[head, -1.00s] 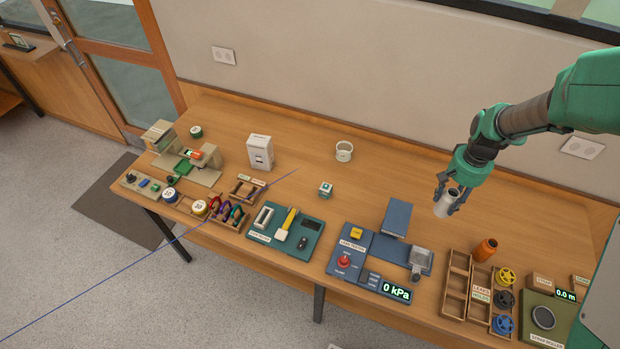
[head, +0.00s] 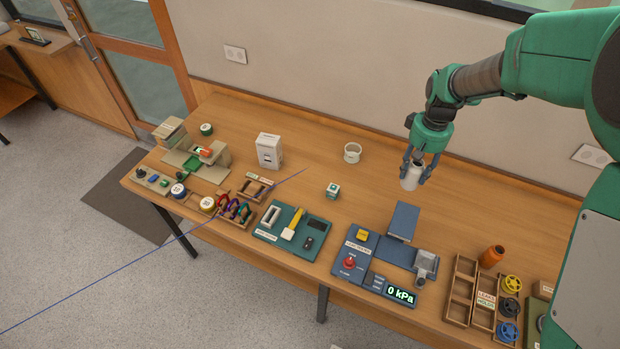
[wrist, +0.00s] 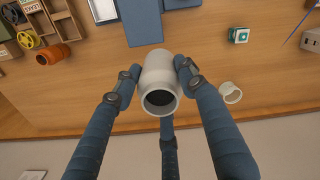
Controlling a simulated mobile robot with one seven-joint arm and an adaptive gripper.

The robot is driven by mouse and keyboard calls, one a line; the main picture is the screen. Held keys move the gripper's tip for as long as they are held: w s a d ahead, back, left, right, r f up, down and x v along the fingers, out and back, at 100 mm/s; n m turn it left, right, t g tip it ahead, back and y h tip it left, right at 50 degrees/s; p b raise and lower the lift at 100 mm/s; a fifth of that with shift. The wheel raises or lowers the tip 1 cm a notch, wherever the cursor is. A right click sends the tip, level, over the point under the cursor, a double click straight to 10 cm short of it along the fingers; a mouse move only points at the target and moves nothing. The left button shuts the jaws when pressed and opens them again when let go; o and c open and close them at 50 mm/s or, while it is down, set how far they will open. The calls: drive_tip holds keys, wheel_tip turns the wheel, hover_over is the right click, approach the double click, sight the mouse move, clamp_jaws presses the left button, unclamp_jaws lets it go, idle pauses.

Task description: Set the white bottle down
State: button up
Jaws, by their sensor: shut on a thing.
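The white bottle (head: 411,178) is held upright in my gripper (head: 418,172), above the rear right part of the wooden table (head: 300,140). In the wrist view the bottle (wrist: 158,80) shows its dark open mouth toward the camera. The fingers of my gripper (wrist: 158,85) are shut around it from both sides, with a third finger at the near side. Whether the bottle's base touches the table is hard to tell.
The blue leak tester (head: 365,262) with its upright panel (head: 403,221) stands in front of the bottle. A white ring (head: 352,153) lies to the left. An orange bottle (head: 491,257) and a wooden divided tray (head: 461,290) are at right. Table around the bottle is bare.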

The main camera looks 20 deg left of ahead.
drive_tip(key=s+a+n, duration=0.3)
drive_tip(key=a+n, duration=0.3)
drive_tip(key=a, duration=0.8)
drive_tip(key=s+a+n, duration=0.4)
drive_tip(key=a+n, duration=0.3)
drive_tip(key=a, duration=0.7)
wheel_tip(320, 180, down, 18)
drive_tip(key=shift+w+d+f+p, duration=0.2)
drive_tip(key=shift+w+d+p, duration=0.1)
drive_tip(key=shift+d, duration=0.15)
drive_tip(key=w+a+f, duration=0.1)
drive_tip(key=w+a, duration=0.9)
drive_tip(key=w, duration=0.2)
drive_tip(key=shift+w+f+p, duration=0.25)
drive_tip(key=shift+p, duration=0.15)
drive_tip(key=shift+f, duration=1.7)
drive_tip(key=shift+d+f, duration=0.1)
drive_tip(key=shift+f, duration=0.1)
